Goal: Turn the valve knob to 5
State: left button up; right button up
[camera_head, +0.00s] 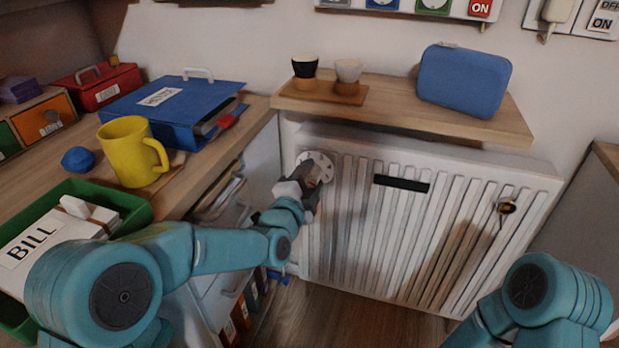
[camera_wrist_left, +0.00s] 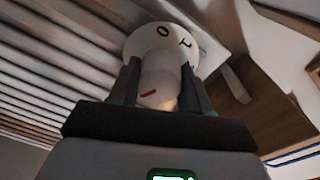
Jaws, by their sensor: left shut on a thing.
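The white radiator (camera_head: 400,230) hangs below a wooden shelf. The valve knob (camera_head: 318,164) is at its upper left, with a pale round dial behind it. My left gripper (camera_head: 310,183) is shut on the knob. In the left wrist view, the knob (camera_wrist_left: 160,80) sits between the two fingers of my left gripper (camera_wrist_left: 158,92). A red mark shows on the knob, and the dial (camera_wrist_left: 186,42) behind it shows "0" and "1". Other numbers are hidden or too small to read. My right gripper is not in view; only part of my right arm shows at the lower right.
The wooden shelf (camera_head: 400,112) above the radiator bears a blue case (camera_head: 464,80) and two cups on a small board. The desk at left holds a yellow mug (camera_head: 128,150), a blue binder (camera_head: 165,105) and a green tray (camera_head: 125,197). Floor shows below the radiator.

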pick_arm(q)
jog(key=shift+m, duration=0.4)
jog(key=o, duration=1.1)
jog(key=shift+c, duration=0.2)
jog(key=shift+s, duration=0.1)
